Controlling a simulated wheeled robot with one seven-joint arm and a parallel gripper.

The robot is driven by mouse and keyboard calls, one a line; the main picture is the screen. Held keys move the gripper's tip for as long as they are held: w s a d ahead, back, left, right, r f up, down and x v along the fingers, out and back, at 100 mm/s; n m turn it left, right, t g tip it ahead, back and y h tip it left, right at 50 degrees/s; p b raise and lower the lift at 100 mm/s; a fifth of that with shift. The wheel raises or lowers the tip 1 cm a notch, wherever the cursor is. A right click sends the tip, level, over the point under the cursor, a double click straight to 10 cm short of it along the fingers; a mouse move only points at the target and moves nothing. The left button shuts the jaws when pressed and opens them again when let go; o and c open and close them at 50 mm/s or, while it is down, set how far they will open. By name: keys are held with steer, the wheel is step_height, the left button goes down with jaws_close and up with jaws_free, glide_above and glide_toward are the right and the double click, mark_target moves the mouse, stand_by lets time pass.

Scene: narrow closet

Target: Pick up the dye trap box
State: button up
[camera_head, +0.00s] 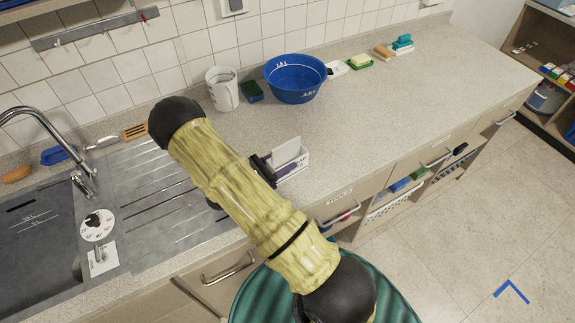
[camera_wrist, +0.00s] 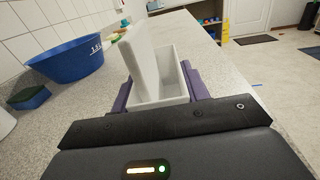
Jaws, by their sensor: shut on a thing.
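The dye trap box (camera_wrist: 162,98) is a small white open box with a flap-like lid standing up on its left side in the wrist view. In the head view my arm hides most of the gripper. I cannot tell whether the box rests on the counter or is just above it.
A blue basin (camera_head: 295,80), a white jug (camera_head: 222,90) and a dark green-blue sponge (camera_head: 252,91) stand behind the box. Soap bars and brushes lie at the back right. The sink (camera_head: 40,245) and tap (camera_head: 85,180) are left. The counter to the right is clear.

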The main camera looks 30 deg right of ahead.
steer(key=shift+r, duration=0.1)
step_height(320, 180, up, 10)
steer(key=b, duration=0.1)
steer(key=shift+b, duration=0.3)
stand_by(0.3)
